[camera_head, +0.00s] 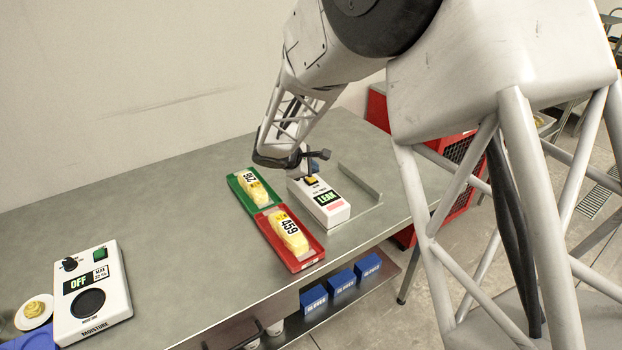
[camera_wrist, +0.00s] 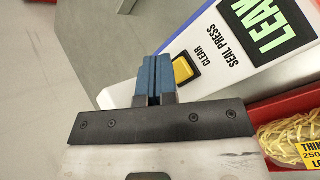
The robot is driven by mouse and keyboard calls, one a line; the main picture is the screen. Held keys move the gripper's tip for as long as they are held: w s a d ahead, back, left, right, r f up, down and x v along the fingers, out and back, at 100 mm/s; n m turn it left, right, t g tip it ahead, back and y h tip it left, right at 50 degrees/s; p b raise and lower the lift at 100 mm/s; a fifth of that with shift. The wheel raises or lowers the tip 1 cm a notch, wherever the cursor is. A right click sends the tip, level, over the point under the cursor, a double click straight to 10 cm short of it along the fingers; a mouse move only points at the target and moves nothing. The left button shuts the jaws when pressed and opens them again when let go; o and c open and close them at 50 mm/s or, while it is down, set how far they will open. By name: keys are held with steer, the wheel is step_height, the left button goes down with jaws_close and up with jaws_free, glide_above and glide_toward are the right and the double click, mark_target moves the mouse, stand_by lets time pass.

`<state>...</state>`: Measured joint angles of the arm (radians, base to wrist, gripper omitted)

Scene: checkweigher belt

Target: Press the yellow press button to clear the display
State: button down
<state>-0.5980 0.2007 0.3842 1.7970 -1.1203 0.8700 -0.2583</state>
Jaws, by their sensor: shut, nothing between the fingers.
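The seal press (camera_head: 335,217) is a white box on the grey bench, with a lit display (camera_head: 327,197) reading LEAK in green and a pink patch below it. The yellow press button (camera_wrist: 186,68) sits on its top beside the word CLEAR; part of it shows in the head view (camera_head: 311,181). My gripper (camera_wrist: 153,62) is shut and empty, its blue finger pads together. In the wrist view the tips appear just left of the button; I cannot tell their height above the box or whether they touch it.
A green tray (camera_head: 236,185) and a red tray (camera_head: 316,258), each with a numbered yellow pack, lie left of the press. A metal bracket (camera_head: 361,183) stands on its right. A moisture meter (camera_head: 117,290) reading OFF sits at the bench's left end.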

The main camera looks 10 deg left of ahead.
mark_target(312, 179)
steer(key=shift+f, duration=0.9)
stand_by(1.4)
steer(key=shift+r, duration=0.8)
steer(key=shift+r, duration=0.1)
steer(key=shift+r, duration=2.45)
